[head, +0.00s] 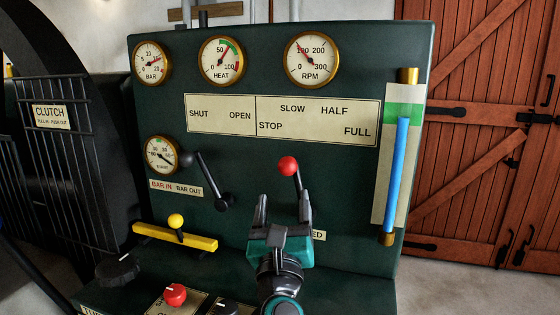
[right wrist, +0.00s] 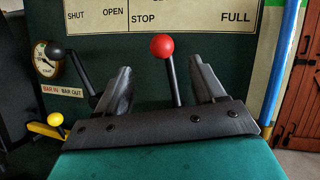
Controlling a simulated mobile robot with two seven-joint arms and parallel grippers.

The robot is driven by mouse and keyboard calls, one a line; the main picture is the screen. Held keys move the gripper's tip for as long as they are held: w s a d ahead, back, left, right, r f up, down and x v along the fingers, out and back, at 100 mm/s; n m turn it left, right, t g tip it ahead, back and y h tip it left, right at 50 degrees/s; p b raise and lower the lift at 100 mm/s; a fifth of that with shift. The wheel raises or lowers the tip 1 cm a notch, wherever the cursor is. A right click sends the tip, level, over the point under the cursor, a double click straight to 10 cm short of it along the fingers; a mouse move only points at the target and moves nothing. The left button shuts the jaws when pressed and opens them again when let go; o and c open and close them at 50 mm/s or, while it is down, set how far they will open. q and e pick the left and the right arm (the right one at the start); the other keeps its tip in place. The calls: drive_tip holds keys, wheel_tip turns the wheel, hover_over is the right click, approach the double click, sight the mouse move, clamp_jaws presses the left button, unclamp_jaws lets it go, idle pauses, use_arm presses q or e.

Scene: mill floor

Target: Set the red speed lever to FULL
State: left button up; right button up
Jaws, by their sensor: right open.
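The red speed lever has a red ball knob (head: 288,166) on a dark rod and stands nearly upright, leaning slightly left. Its knob is below the plate (head: 318,146) marked STOP, SLOW, HALF and FULL, with FULL at the right end. My right gripper (head: 283,198) is open in front of the lever's lower part. In the right wrist view, the red knob (right wrist: 162,45) and rod show between the two fingers (right wrist: 160,70), with gaps on both sides. The lever's foot is hidden behind the gripper. My left gripper is not in view.
A black-knobbed lever (head: 205,178) stands left of the gripper, and a yellow lever (head: 175,221) lower left. A red button (head: 175,294) sits on the ledge below. A gauge tube with a blue column (head: 396,170) is at the panel's right edge.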

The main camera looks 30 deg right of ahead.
sight(288, 159)
drive_tip(key=shift+m, duration=0.3)
drive_tip(key=p+x, duration=0.1)
drive_tip(key=x, duration=1.2)
drive_tip(key=shift+d+f+p, duration=0.2)
drive_tip(key=shift+d+p, duration=0.05)
drive_tip(key=shift+p, duration=0.15)
drive_tip(key=shift+c, duration=0.4)
clamp_jaws()
